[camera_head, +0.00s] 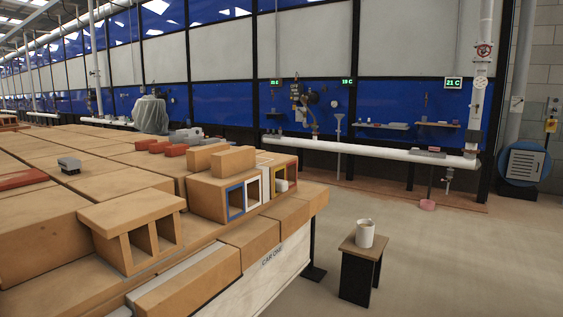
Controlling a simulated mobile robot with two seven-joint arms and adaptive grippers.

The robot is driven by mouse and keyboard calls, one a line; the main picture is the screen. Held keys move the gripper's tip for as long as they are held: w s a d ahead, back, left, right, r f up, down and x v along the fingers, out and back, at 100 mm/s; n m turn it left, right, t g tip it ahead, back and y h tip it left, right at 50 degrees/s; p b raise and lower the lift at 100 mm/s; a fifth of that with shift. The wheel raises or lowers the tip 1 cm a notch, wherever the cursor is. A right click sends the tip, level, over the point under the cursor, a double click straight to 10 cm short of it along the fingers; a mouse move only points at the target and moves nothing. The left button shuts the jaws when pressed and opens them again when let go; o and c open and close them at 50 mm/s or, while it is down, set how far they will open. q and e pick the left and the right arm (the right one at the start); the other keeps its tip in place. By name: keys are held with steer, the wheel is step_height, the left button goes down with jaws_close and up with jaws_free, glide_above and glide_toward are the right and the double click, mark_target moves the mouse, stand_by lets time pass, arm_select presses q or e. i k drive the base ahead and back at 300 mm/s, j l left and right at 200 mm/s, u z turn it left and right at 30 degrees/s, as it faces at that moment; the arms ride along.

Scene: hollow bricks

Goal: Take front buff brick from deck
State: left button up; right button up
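A deck of buff bricks with the marking CAR ONE on its pale side (250,285) fills the left. A buff hollow brick (131,212) with two openings stands nearest at its front edge. Farther right, a buff block (208,200) has openings framed in blue, white and yellow. On it lie two smaller solid buff bricks, a front one (232,162) and one behind it (206,157). I cannot tell which piece is the task's front buff brick. Neither gripper is in view.
Small red bricks (172,150) and a grey block (69,165) lie on the deck. A stool (360,270) with a white mug (365,233) stands on the floor at the right. Open floor (460,260) lies beyond. A white pipe (380,150) runs along the blue-panelled wall.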

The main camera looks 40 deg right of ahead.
mark_target(225, 164)
steer(key=z, duration=1.1)
steer(key=i+l+z, duration=0.1)
steer(key=l, duration=0.25)
steer(key=i+l+z, duration=0.1)
steer(key=i+l, duration=0.35)
steer(key=l, duration=0.2)
steer(key=z, duration=0.05)
